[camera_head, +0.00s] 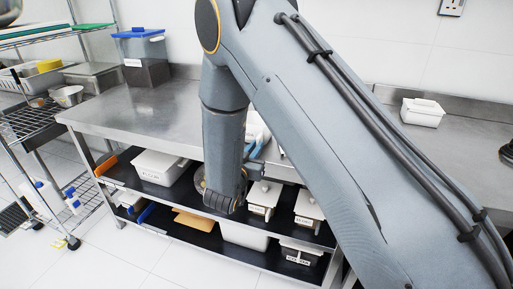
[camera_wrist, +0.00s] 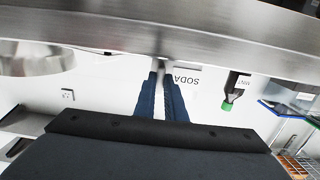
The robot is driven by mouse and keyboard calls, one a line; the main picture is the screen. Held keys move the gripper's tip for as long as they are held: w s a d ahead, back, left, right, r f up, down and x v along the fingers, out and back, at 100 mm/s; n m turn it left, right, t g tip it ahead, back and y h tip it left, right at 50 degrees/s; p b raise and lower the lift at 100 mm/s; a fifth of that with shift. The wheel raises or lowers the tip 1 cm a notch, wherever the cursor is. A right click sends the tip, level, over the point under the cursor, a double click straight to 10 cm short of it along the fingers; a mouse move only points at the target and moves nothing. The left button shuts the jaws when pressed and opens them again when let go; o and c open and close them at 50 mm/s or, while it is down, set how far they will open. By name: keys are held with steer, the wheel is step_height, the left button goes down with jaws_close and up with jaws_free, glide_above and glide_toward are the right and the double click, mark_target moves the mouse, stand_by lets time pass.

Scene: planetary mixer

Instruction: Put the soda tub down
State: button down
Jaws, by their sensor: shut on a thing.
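The soda tub is white, and its label reading SODA (camera_wrist: 187,78) shows in the wrist view just beside my fingertips. My gripper (camera_wrist: 162,82) has its two blue fingers close together, shut on the tub. How they meet it is hard to see. In the head view my gripper (camera_head: 257,150) is at the front edge of the steel counter (camera_head: 160,112), mostly behind my arm. A white shape (camera_head: 255,126) beside it there may be the tub; my arm hides much of it.
Under the counter, a dark shelf holds a white bin (camera_head: 160,167) and two lidded white tubs (camera_head: 263,198) (camera_head: 307,208). A blue-lidded container (camera_head: 143,58) stands at the counter's back left; the counter beside it is clear. A wire rack (camera_head: 40,120) stands left.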

steer(key=shift+f, duration=0.1)
steer(key=c, duration=1.8)
jaws_free()
steer(key=f+b+v, duration=0.1)
steer(key=b+v, duration=0.1)
steer(key=v, duration=1)
steer(key=w+d+f+n+g+y, duration=0.1)
steer(key=w+d+n+g+y, duration=0.1)
steer(key=d+g+y, duration=0.45)
steer(key=s+d+g, duration=0.3)
steer(key=s+d, duration=0.2)
steer(key=s, duration=0.2)
steer(key=s+d+r+n+g, duration=0.1)
steer(key=s+d+g, duration=0.2)
steer(key=s+d, duration=0.3)
steer(key=s+d+n+g, duration=0.1)
steer(key=s+d+g, duration=0.2)
steer(key=s+d, duration=0.2)
steer(key=shift+s+d+r+h, duration=0.15)
steer(key=shift+s, duration=0.6)
steer(key=shift+s+d+r+h, duration=0.1)
steer(key=shift+s, duration=0.6)
